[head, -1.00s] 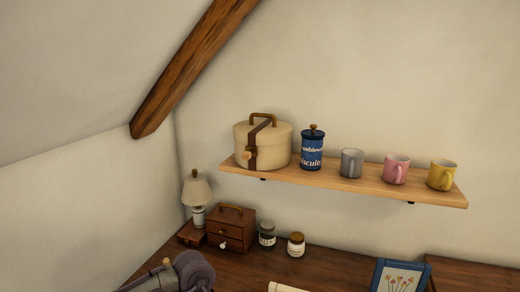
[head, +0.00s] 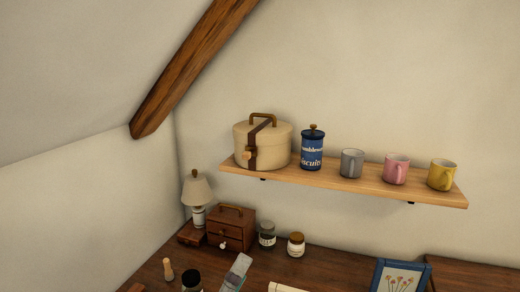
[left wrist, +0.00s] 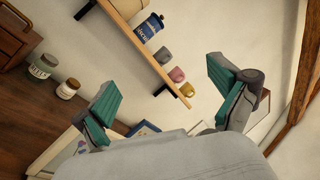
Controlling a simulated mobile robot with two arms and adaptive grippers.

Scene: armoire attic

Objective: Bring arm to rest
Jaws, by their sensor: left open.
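In the head view, only a grey part of my left gripper (head: 237,272) shows at the bottom edge, above the dark desk (head: 325,266). In the left wrist view, my left gripper (left wrist: 165,95) has its two teal-padded fingers wide apart, with nothing held between them. Beyond the fingers are the wooden shelf and the pale wall, seen tilted. The rest of the left arm is out of the head view. My right gripper is in neither view.
A wooden shelf (head: 300,178) holds a round cream case (head: 277,150), a blue biscuit tin (head: 312,152) and three mugs. On the desk stand a lamp (head: 197,190), a small drawer box (head: 231,231), jars (head: 296,245) and a blue picture frame (head: 379,277).

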